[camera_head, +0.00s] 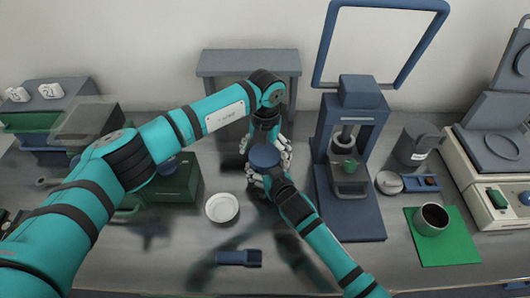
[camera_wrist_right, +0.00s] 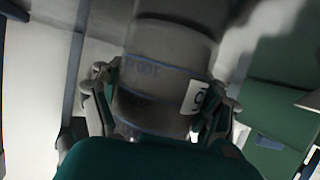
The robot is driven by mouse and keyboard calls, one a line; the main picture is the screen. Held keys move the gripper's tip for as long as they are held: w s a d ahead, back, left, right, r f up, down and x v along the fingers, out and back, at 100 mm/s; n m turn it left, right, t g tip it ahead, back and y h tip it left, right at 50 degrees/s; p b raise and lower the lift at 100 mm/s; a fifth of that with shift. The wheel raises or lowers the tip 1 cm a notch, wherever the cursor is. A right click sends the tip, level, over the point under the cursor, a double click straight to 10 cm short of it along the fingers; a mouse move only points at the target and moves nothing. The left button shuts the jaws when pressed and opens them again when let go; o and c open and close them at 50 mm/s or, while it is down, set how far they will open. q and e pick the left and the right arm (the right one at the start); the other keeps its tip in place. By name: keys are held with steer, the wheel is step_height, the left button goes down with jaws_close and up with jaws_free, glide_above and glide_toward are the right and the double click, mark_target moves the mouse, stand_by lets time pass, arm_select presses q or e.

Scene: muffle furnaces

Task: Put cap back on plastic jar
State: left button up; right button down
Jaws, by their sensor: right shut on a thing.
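The plastic jar (camera_wrist_right: 150,70) fills the middle of the right wrist view. It is grey, with faint printed marks and a white label. My right gripper (camera_wrist_right: 160,105) is shut on it, with fingers on both sides. In the head view my right gripper (camera_head: 270,178) comes up from the lower right below a round dark blue cap (camera_head: 264,156). My left gripper (camera_head: 265,145) reaches down from above at the cap. Its fingers lie close around the cap, but their grip is unclear. The jar's mouth is hidden, so I cannot tell whether the cap sits on it.
A white round dish (camera_head: 222,208) and a small blue block (camera_head: 239,257) lie on the bench near the grippers. A blue press (camera_head: 350,150) stands close at the right. A dark green box (camera_head: 175,182) stands at the left. A cup stands on a green mat (camera_head: 445,250).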

steer(key=shift+f, duration=0.1)
arm_select(q)
steer(key=shift+r, duration=2.25)
steer(key=shift+r+n, duration=1.7)
steer(key=shift+r, duration=0.05)
steer(key=shift+f, duration=4.05)
